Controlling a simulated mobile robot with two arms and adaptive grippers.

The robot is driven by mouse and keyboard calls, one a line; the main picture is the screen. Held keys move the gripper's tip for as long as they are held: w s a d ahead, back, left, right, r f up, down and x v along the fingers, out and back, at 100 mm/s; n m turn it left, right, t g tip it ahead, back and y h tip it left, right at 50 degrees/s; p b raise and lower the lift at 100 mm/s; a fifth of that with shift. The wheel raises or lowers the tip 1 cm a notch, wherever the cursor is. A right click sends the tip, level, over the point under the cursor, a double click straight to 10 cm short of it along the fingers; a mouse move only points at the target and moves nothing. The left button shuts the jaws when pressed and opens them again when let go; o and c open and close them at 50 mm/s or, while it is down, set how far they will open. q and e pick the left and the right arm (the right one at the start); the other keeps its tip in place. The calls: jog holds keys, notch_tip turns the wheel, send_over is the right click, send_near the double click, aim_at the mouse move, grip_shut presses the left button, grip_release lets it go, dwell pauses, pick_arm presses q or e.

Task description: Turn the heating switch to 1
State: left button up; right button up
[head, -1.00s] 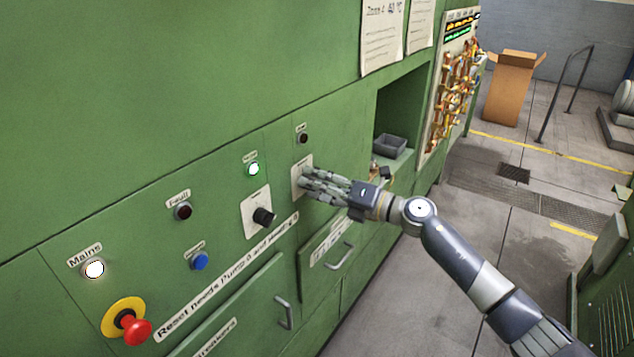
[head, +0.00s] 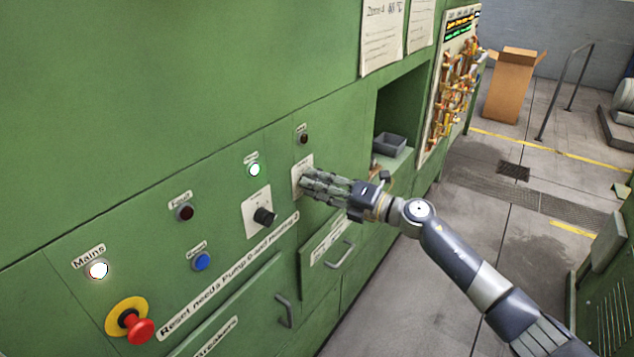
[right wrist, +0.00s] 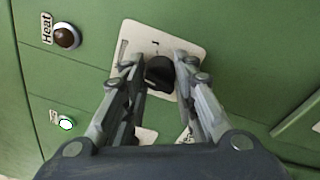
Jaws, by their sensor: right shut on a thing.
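The heating switch is a black rotary knob on a white plate (head: 296,172) on the green panel, below a dark lamp (head: 303,138). In the head view my right gripper (head: 306,183) covers the knob. In the right wrist view the black knob (right wrist: 160,72) sits between the two fingertips of my right gripper (right wrist: 159,72), which is shut on it. A "1" mark shows on the white plate (right wrist: 190,50) just beyond the knob. The brown lamp marked "Heat" (right wrist: 66,37) looks unlit. My left gripper is not in view.
To the left are another black knob (head: 264,216), a lit green lamp (head: 254,170), a blue button (head: 202,261), and a red emergency stop (head: 138,330). Drawer handles (head: 341,256) stick out below. A recess with a grey bin (head: 389,144) lies to the right. The aisle floor is free.

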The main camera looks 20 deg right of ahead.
jog(key=m+p, duration=0.3)
jog(key=m, duration=0.3)
jog(key=shift+m, duration=0.3)
jog(key=shift+c, duration=0.2)
jog(key=shift+f+m+t+p, duration=0.15)
jog(key=shift+m+t+p, duration=0.35)
jog(key=shift+m+p, duration=1.1)
jog(key=shift+m+b, duration=0.4)
jog(key=shift+m, duration=0.2)
jog(key=o, duration=1.1)
jog(key=v, duration=1.2)
